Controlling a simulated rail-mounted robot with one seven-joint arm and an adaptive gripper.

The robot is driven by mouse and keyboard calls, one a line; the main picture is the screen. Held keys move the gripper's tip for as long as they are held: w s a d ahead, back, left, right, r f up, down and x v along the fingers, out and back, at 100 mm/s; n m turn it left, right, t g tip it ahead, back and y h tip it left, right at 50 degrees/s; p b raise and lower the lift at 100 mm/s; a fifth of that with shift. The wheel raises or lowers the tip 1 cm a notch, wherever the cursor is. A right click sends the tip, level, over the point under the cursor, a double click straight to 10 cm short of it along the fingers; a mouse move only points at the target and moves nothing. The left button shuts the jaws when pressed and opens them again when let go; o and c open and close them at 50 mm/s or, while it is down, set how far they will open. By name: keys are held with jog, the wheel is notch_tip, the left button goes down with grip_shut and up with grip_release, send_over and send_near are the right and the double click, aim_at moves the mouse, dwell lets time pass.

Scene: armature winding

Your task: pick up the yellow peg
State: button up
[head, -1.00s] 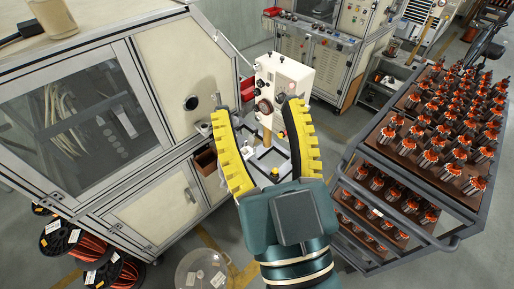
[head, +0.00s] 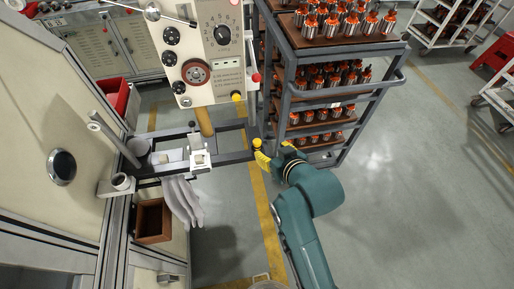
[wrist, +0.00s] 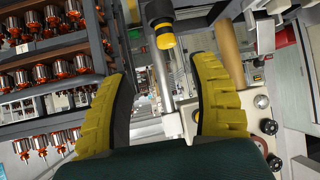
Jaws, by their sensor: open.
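The yellow peg (head: 257,143) has a rounded yellow top and stands at the end of the dark metal frame below the control panel. In the wrist view the yellow and black peg (wrist: 165,40) shows just past the fingertips, between the two finger lines. My gripper (head: 275,152) is beside the peg, to its right in the head view. Its yellow ridged fingers are apart, and in the wrist view nothing is between them at the gripper (wrist: 158,72). Whether a finger touches the peg cannot be told.
The control panel (head: 213,58) and a wooden post (head: 204,120) stand left of the peg. A rack (head: 288,75) of copper-coloured armatures stands behind my gripper. A grey glove (head: 182,200) and a brown bin (head: 153,220) are at the lower left.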

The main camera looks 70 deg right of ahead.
aim_at(259, 145)
jog(key=x, duration=1.1)
jog(key=shift+w+a+f+b, duration=0.2)
jog(key=shift+w+a+b, duration=0.05)
jog(key=shift+a+b, duration=0.15)
grip_shut()
